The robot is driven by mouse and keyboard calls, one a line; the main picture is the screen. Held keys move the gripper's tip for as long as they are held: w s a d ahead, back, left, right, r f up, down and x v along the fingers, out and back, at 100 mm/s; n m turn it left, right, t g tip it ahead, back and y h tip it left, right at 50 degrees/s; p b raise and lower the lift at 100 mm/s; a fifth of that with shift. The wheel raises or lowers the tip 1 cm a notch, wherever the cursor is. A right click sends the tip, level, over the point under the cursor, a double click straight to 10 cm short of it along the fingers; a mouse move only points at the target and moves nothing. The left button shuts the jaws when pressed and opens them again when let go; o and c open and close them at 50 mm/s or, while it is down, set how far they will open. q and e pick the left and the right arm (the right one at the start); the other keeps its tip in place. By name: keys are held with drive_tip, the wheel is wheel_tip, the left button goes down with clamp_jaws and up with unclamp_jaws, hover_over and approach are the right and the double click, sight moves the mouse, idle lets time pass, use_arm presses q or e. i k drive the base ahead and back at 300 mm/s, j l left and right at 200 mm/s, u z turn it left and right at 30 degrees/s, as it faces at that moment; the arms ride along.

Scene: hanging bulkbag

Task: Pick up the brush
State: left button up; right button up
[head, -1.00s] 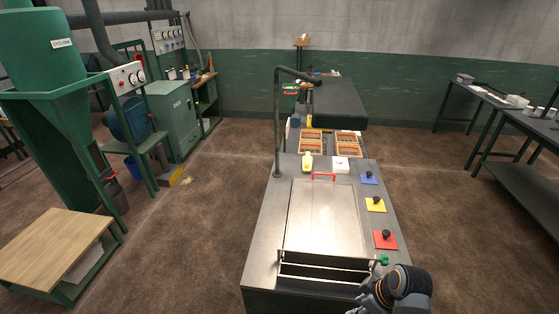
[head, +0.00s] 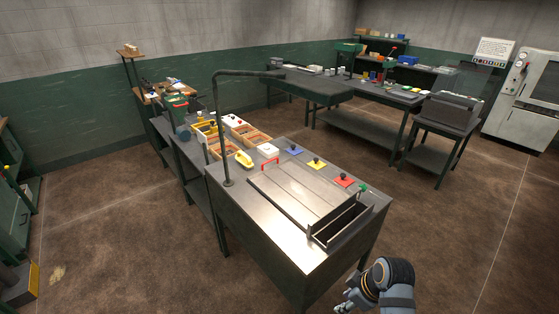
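I cannot make out a brush for certain in the head view. A small yellow object (head: 244,159) lies on the near metal workbench (head: 255,235), close to the post; it is too small to tell what it is. My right gripper (head: 345,304) is at the bottom edge, in front of the workbench and apart from it. Its fingers are small and partly cut off, so I cannot tell if they are open. My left gripper is out of view.
Wooden trays (head: 246,131) stand behind. A dark bench (head: 310,90) is beyond. Open floor lies right and left.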

sight(243, 159)
drive_tip(key=i+j+z, duration=0.25)
drive_tip(key=j+z, duration=0.25)
drive_tip(key=i+j+z, duration=0.1)
drive_tip(key=j+z, duration=0.35)
drive_tip(key=j, duration=0.3)
drive_tip(key=j+z, duration=0.5)
drive_tip(key=j, duration=0.2)
drive_tip(key=k+j+z, duration=0.1)
drive_tip(key=j+z, duration=0.4)
drive_tip(key=j, duration=0.15)
drive_tip(key=j+z, duration=0.4)
drive_tip(key=j, duration=1.45)
drive_tip(key=j+u, duration=0.1)
drive_tip(key=u, duration=0.4)
drive_tip(key=i+j+u, duration=0.1)
drive_tip(key=u, duration=0.4)
drive_tip(key=i+j+u, duration=0.1)
drive_tip(key=u, duration=0.4)
drive_tip(key=i+u, duration=0.1)
drive_tip(key=u, duration=0.4)
